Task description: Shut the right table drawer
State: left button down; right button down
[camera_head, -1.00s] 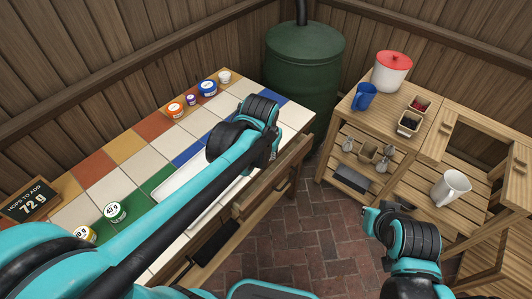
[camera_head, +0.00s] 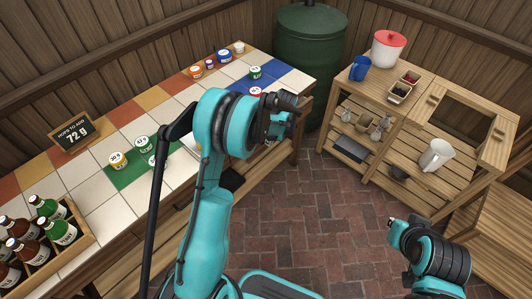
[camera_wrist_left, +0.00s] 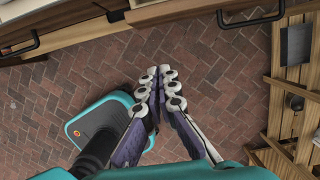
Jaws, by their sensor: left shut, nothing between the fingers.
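The tiled table (camera_head: 92,198) runs along the left in the head view. My left arm bends in front of its right end and hides most of the right drawer there. In the left wrist view the right drawer's front (camera_wrist_left: 185,10) crosses the top, with a black bar handle (camera_wrist_left: 252,20). I cannot tell how far it is out. My left gripper (camera_wrist_left: 160,82) is shut and empty over the brick floor, below the drawer front in that picture and apart from it. Its fingertips are not clear in the head view. My right arm is at the lower right; its gripper's fingers do not show.
Another black handle (camera_wrist_left: 20,46) shows at the upper left of the wrist view. A bottle crate (camera_head: 88,238), small tubs and a sign (camera_head: 74,132) stand on the table. A green barrel (camera_head: 310,60) and a wooden shelf unit (camera_head: 385,125) stand behind. Brick floor (camera_head: 330,220) between is clear.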

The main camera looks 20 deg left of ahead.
pick_arm(q)
jog(key=w+a+f+b, duration=0.2)
jog(key=a+f+b, duration=0.3)
jog(key=f, duration=0.4)
jog(key=shift+w+a+f, duration=0.2)
jog(key=shift+a+f, duration=0.05)
jog(key=shift+a, duration=0.25)
